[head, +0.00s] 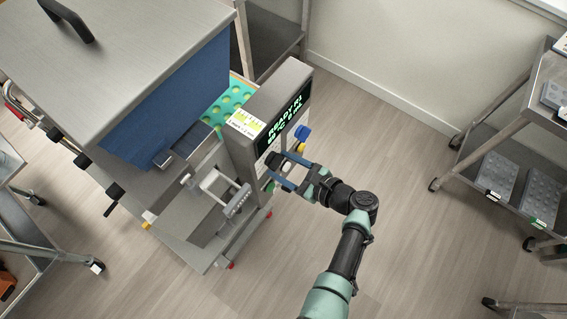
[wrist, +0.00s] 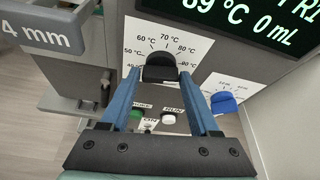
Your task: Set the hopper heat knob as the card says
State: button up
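My gripper (head: 273,168) is open in front of the machine's panel. In the wrist view its blue fingers (wrist: 160,78) stand to the left and right of the knob, with small gaps apparent. A card (head: 246,123), white with yellow-green, lies on top of the display housing; its writing is too small to read. The display (wrist: 245,15) shows a °C reading and 0 mL, partly cut off.
A blue knob (wrist: 224,102) with its own dial sits right of the heat knob. A green button (wrist: 137,113) and a white button (wrist: 168,117) sit below. A handled frame (head: 222,190) projects left of my gripper. Open floor (head: 400,150) lies to the right, before a rack.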

jog(key=o, duration=0.3)
jog(key=v, duration=1.3)
jog(key=shift+b, duration=0.3)
